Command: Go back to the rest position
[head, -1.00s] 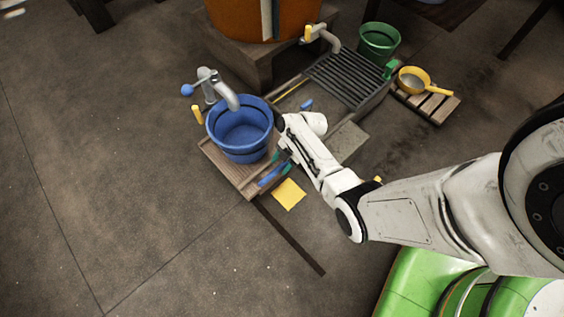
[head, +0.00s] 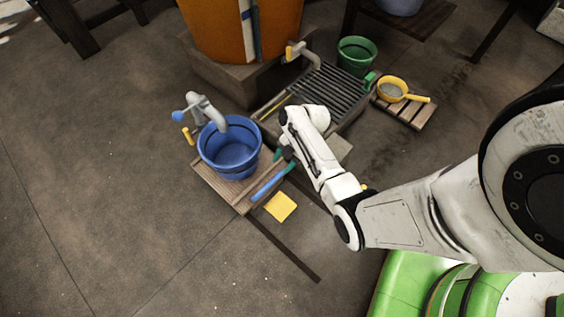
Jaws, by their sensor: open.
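My white arm reaches in from the right in the head view. My gripper (head: 283,157) hangs below the wrist, small and partly hidden by the arm, just right of the blue bucket (head: 212,160). I see nothing held in it, and its jaws are open. A blue stick with teal ends (head: 268,184) lies on the wooden board beside the bucket, below my gripper. I cannot tell whether the gripper touches anything.
The blue bucket stands on a wooden board (head: 222,190) under a grey tap (head: 205,108). A black grate (head: 328,88), green bucket (head: 357,58), yellow pan (head: 392,90) and orange vat (head: 215,30) stand behind. A yellow sheet (head: 281,206) lies on the floor. The left floor is clear.

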